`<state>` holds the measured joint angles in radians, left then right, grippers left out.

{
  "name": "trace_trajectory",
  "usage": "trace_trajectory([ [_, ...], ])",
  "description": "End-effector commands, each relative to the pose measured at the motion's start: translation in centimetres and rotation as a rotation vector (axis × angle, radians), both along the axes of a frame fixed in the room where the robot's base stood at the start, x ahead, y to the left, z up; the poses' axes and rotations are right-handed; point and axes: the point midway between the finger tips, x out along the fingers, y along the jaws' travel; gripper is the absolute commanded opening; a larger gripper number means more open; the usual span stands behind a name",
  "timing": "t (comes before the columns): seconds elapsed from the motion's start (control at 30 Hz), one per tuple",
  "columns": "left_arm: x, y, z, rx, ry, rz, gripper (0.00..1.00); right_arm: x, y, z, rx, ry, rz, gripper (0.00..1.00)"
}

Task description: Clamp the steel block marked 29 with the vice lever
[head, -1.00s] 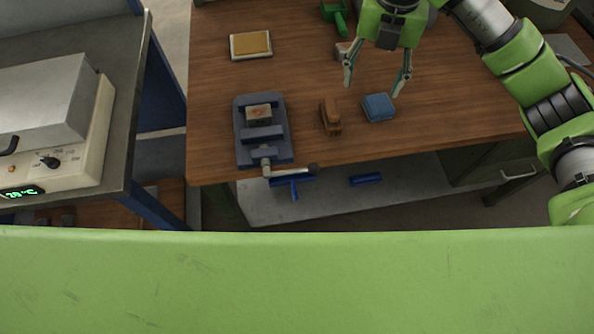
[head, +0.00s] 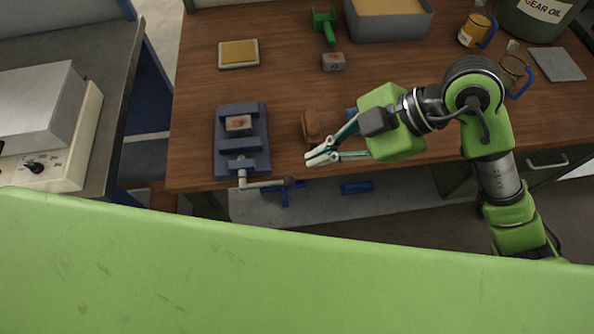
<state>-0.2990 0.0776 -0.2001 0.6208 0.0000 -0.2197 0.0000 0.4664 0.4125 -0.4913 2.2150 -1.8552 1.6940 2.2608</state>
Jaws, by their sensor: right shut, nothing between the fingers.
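The blue-grey vice (head: 258,158) stands at the front left of the wooden table. A steel block (head: 238,124) with a reddish mark sits between its jaws; I cannot read the number. A second block (head: 333,62) lies farther back. My left gripper is not in view.
A brown brush-like object (head: 311,125) lies just behind my right fingertips. A blue cloth (head: 350,114) is mostly hidden by that gripper. A tray with a yellow pad (head: 239,53), a green tool (head: 325,24), a grey bin (head: 388,25) and mugs stand farther back.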

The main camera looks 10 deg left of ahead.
Motion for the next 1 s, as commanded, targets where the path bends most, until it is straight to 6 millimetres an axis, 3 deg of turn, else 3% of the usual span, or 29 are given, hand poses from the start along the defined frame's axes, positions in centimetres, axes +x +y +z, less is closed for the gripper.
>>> trace_trajectory([
  [0.17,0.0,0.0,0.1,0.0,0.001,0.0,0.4,-1.0,0.5,0.6,0.045,0.052,-0.058,0.0],
  [0.63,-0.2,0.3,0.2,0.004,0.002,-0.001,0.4,-1.1,1.0,0.3,0.049,0.059,-0.062,0.0],
  [1.0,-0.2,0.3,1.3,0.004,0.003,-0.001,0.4,-1.6,6.0,-4.4,0.049,0.061,-0.061,0.0],
])
